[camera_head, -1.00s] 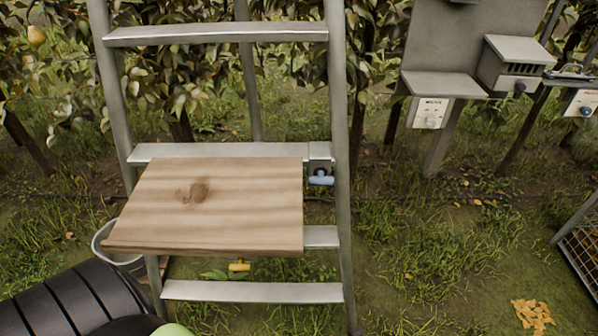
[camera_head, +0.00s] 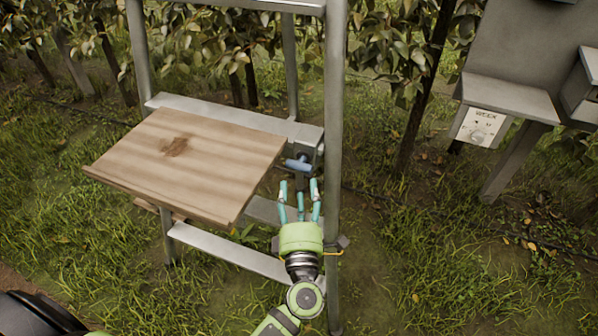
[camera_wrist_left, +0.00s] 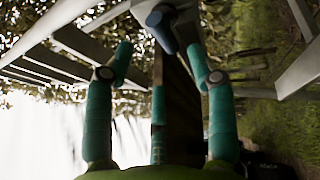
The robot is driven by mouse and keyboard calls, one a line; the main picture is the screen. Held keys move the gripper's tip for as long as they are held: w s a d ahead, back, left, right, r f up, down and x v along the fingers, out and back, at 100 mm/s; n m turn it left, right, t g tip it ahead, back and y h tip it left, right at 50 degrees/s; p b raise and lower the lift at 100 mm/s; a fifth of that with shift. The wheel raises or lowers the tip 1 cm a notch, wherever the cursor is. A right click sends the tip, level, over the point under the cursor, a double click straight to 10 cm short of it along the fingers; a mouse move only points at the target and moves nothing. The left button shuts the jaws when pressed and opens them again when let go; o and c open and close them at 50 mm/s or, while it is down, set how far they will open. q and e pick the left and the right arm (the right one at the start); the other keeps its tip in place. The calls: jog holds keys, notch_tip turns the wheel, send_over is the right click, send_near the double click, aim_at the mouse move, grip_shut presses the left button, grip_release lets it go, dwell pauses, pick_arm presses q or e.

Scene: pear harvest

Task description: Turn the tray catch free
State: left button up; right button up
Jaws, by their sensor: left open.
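The tray is a wooden board (camera_head: 165,165) resting tilted on the metal ladder. The tray catch has a blue handle (camera_head: 298,164) on a grey block at the tray's right, beside the ladder's right rail. My left gripper (camera_head: 300,186), with teal fingers, is open and empty just below and in front of the blue handle. In the left wrist view, the catch handle (camera_wrist_left: 163,28) shows ahead at the top, between and beyond the spread fingertips of my left gripper (camera_wrist_left: 160,60). I see no contact. My right gripper is out of view.
The ladder's right rail (camera_head: 334,150) stands close to the right of my left gripper. A lower rung (camera_head: 225,252) passes below the tray. Grass between is free.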

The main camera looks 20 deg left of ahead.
aim_at(298, 168)
pick_arm(q)
jog(key=x, duration=0.4)
jog(key=shift+w+a+r+p, duration=0.1)
jog(key=shift+a+p, duration=0.1)
jog(key=shift+p, duration=0.15)
jog(key=shift+w+a, duration=0.1)
jog(key=shift+w, duration=0.5)
jog(key=shift+w+a, duration=0.1)
grip_shut()
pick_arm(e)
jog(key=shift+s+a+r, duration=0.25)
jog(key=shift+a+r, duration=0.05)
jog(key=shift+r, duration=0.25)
